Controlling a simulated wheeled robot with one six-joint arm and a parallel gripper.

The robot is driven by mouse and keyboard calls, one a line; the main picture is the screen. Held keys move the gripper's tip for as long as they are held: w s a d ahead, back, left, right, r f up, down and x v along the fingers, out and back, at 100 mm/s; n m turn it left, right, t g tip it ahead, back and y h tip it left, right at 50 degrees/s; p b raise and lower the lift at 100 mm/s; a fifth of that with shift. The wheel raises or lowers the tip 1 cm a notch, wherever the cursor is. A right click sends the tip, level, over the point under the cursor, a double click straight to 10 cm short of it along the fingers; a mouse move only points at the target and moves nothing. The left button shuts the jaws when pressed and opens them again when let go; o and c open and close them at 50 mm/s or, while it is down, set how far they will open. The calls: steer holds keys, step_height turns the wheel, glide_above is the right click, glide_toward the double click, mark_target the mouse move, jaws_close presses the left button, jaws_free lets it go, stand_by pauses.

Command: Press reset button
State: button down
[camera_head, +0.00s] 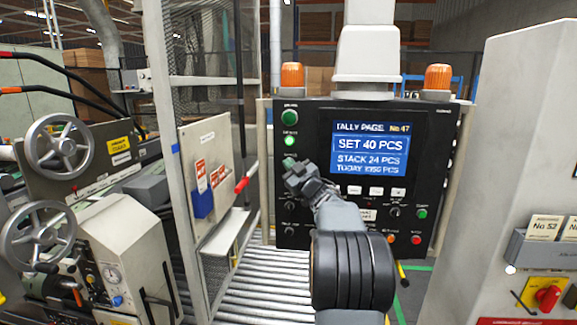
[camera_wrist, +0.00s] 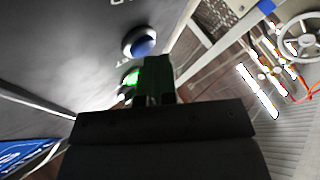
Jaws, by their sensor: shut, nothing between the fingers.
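The black control panel (camera_head: 345,115) faces me with a lit blue tally screen (camera_head: 370,155). I cannot read a reset label on any button. In the wrist view, a round blue button (camera_wrist: 141,42) with a pale ring lies beyond the fingertips, and a glowing green button (camera_wrist: 131,78) shows close beside them. My gripper (camera_head: 297,177) is shut and empty in front of the panel's left column, below the lit green button (camera_head: 290,141), and covers part of that column. Its closed fingers (camera_wrist: 157,72) also show in the wrist view. Contact with a button cannot be told.
A darker green button (camera_head: 289,117) is at the top of the column. Small green (camera_head: 421,213) and red (camera_head: 416,239) buttons sit at the lower right. A mesh guard (camera_head: 205,90) stands left, over a roller conveyor (camera_head: 255,290). A grey cabinet (camera_head: 525,130) stands right.

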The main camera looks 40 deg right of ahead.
steer(key=shift+s+a+b, duration=0.45)
steer(key=shift+s, duration=0.05)
steer(key=shift+s+a+b, duration=1.4)
steer(key=shift+s+a, duration=0.35)
steer(key=shift+s, duration=0.05)
